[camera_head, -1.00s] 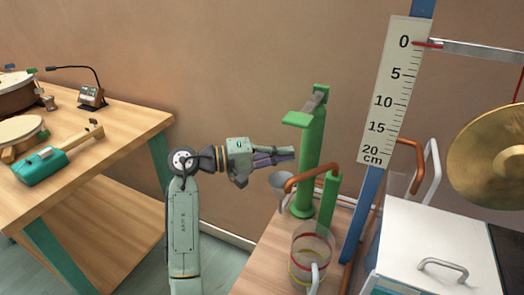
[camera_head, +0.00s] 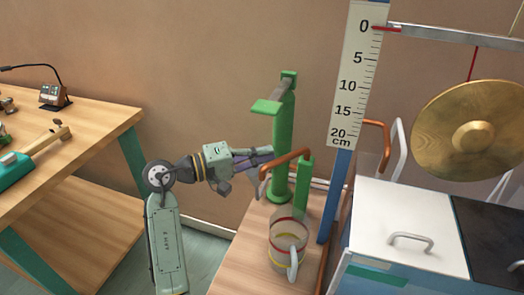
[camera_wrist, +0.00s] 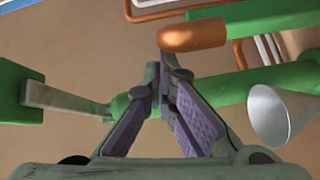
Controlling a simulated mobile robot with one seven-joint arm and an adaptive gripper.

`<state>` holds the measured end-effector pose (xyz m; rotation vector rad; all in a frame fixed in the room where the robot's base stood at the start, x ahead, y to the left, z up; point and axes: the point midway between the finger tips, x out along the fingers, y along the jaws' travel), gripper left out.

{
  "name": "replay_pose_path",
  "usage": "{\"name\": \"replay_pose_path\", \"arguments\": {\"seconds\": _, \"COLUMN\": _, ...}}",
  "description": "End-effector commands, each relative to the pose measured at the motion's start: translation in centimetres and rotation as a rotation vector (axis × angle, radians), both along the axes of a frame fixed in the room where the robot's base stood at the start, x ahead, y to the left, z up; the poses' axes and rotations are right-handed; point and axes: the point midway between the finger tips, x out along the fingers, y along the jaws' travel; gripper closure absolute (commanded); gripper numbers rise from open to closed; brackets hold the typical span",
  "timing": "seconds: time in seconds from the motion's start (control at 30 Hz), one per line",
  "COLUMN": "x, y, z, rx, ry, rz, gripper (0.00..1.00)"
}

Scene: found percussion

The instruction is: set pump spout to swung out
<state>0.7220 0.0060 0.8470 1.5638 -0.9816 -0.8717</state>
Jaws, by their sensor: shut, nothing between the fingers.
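The pump has a tall green column (camera_head: 283,125) with a flat green handle on a grey lever at its top. Beside it stands a shorter green post (camera_head: 303,185) carrying the copper spout (camera_head: 288,161), which reaches left and bends down at its end. In the wrist view the spout's rounded copper end (camera_wrist: 192,36) lies just past the fingertips. My gripper (camera_head: 271,151) is shut and empty, just left of the column and near the spout. The wrist view shows its purple-padded fingers meeting (camera_wrist: 166,65). I cannot tell whether they touch the spout.
A clear jug (camera_head: 274,240) with coloured bands stands in front of the pump. A grey funnel (camera_wrist: 268,112) is beside the column. A blue post with a centimetre scale (camera_head: 354,75), a gong (camera_head: 472,132) and a white box (camera_head: 400,220) stand right. A wooden workbench (camera_head: 95,125) is left.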

Motion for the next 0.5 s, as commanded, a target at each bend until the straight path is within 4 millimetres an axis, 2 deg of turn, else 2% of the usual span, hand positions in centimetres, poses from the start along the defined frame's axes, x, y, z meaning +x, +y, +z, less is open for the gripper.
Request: {"name": "replay_pose_path", "arguments": {"seconds": 0.5, "x": -1.3, "y": -0.6, "z": 0.1, "rx": 0.0, "ry": 0.0, "rz": 0.088, "gripper": 1.0}}
